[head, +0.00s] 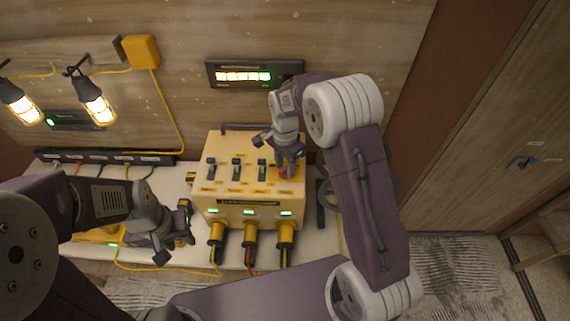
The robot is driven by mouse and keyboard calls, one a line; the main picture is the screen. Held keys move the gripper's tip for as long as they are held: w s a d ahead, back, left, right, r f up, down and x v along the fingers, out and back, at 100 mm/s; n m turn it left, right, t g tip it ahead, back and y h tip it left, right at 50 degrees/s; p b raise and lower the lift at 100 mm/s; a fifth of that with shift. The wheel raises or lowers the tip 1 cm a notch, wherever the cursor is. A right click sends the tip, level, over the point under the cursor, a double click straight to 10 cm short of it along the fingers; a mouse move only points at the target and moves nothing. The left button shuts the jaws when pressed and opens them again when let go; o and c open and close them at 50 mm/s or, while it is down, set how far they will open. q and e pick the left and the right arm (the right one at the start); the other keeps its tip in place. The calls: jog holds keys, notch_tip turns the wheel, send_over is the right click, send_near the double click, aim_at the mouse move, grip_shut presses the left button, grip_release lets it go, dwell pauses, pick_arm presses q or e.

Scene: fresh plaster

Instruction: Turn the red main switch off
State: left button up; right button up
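A yellow power box (248,211) stands on a pale bench, with several dark lever switches (236,168) on its sloped top. A small red part, the main switch (283,172), shows at the right end of that row, mostly hidden by my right gripper. My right gripper (287,158) is right over the red switch; whether its fingers touch or grip it is hidden. My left gripper (182,231) is left of the box, apart from it, with its two fingers spread and nothing between them.
Black plugs with cables (249,242) stick out of the box's front, below lit green lamps. A power strip (95,157) lies along the bench's back left. Two lit work lamps (97,104) hang at left. A display (250,75) glows on the wall. Floor at right is open.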

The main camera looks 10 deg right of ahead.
jog(key=shift+w+d+f, duration=0.1)
jog(key=shift+w+d, duration=0.05)
jog(key=shift+d, duration=0.05)
jog(key=shift+w+d, duration=0.1)
jog(key=shift+d, duration=0.05)
grip_shut()
pick_arm(q)
jog(key=shift+w+d, duration=0.2)
jog(key=shift+d, duration=0.1)
pick_arm(e)
jog(key=shift+n, duration=0.3)
jog(key=n, duration=0.8)
jog(key=shift+n+p, duration=0.3)
jog(key=shift+p, duration=0.05)
jog(key=n, duration=0.4)
jog(key=shift+a, duration=0.2)
pick_arm(q)
jog(key=shift+w+a+r, duration=0.1)
jog(key=shift+a+r, duration=0.05)
jog(key=shift+r, duration=0.35)
pick_arm(e)
jog(key=n, duration=0.4)
jog(key=shift+n, duration=0.5)
